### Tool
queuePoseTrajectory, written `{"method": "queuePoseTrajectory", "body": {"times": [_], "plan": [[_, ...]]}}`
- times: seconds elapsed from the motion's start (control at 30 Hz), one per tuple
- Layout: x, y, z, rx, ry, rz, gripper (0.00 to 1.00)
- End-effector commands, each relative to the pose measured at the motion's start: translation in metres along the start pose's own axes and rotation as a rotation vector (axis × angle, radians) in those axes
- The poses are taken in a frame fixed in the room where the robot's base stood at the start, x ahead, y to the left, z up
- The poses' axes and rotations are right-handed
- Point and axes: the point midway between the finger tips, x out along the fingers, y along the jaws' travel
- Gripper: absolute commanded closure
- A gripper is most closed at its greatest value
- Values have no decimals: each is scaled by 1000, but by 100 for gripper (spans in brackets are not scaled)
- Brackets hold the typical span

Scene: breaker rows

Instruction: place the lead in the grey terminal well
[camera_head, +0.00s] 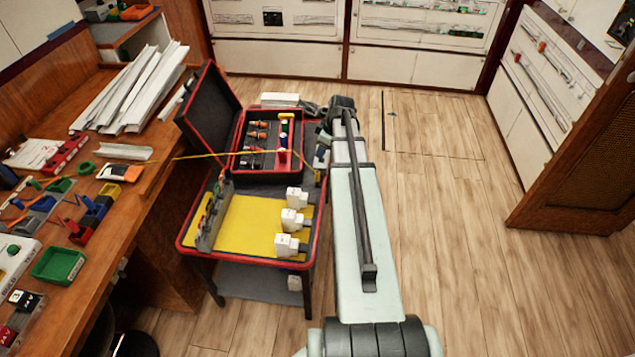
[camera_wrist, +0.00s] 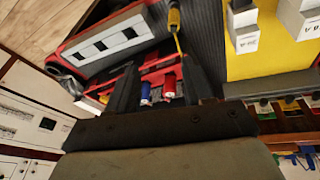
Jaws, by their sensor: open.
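The lead is a thin yellow cord (camera_head: 215,155) stretched from the workbench over the tool case. Its thicker yellow end (camera_head: 318,177) is by my gripper (camera_head: 322,155), at the right side of the case. In the wrist view, the yellow end (camera_wrist: 174,18) lies beyond the fingertips and apart from them. My gripper (camera_wrist: 160,68) is open, with nothing visibly clamped. A row of terminals (camera_head: 212,215) stands on the left of the yellow mat; coloured tops also show in the wrist view (camera_wrist: 290,103). I cannot make out which well is grey.
The open case (camera_head: 236,168) holds several tools, with blue (camera_wrist: 145,90) and red (camera_wrist: 169,86) cylinders showing between the fingers. Several white blocks (camera_head: 289,219) stand along the right of the yellow mat (camera_head: 250,230). Bins crowd the workbench (camera_head: 115,215). Floor on the right is clear.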

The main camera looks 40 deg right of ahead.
Motion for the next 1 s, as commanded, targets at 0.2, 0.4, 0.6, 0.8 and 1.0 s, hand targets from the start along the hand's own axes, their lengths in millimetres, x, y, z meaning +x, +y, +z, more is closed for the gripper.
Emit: {"method": "queuePoseTrajectory", "body": {"times": [0.2,0.4,0.6,0.8,1.0], "plan": [[-1,-20,8,134,-44,-97,49],[10,-20,8,168,-46,-95,49],[40,-22,9,166,-47,-95,49],[67,-24,10,165,-46,-92,49],[83,-26,11,164,-45,-92,49]]}}
